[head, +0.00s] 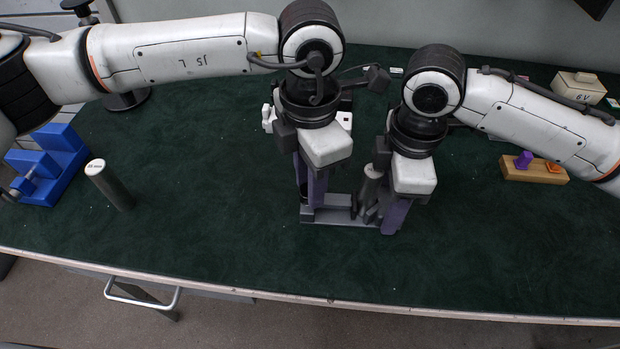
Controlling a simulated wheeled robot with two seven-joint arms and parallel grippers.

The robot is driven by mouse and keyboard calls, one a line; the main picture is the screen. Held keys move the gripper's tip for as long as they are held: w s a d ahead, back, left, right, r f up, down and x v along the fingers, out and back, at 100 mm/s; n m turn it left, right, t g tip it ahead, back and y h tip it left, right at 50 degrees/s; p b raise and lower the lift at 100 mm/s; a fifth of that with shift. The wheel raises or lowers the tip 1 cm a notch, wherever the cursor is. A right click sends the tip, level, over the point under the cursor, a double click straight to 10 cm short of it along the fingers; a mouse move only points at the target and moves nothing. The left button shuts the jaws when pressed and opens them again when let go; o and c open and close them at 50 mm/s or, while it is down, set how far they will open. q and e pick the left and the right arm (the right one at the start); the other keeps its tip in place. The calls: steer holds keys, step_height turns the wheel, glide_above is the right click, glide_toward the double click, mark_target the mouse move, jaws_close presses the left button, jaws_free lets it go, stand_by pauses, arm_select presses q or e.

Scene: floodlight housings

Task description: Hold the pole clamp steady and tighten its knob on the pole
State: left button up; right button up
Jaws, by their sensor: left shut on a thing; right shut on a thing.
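A short grey pole (371,184) stands at the right end of a low grey frame-like piece (336,216), which looks like the pole clamp and its base. My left gripper (311,203) points down at the left end of this grey piece, its purple fingers shut on part of it. My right gripper (383,221) points down close beside the pole, shut on a small part that its fingers largely cover. This may be the knob, but I cannot see it clearly. How the clamp sits around the pole is hidden by the grippers.
Another grey pole (110,186) with a labelled white top stands at left, near a blue stepped block (52,165). A wooden block (534,169) with purple and orange parts lies at right. A beige box (579,87) stands at back right. The front green tabletop is clear.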

stand_by(0.3)
arm_select(q)
steer(key=o, duration=1.1)
step_height(320, 180, up, 12)
steer(key=shift+r, duration=0.1)
stand_by(5.1)
arm_select(e)
steer(key=o, duration=1.2)
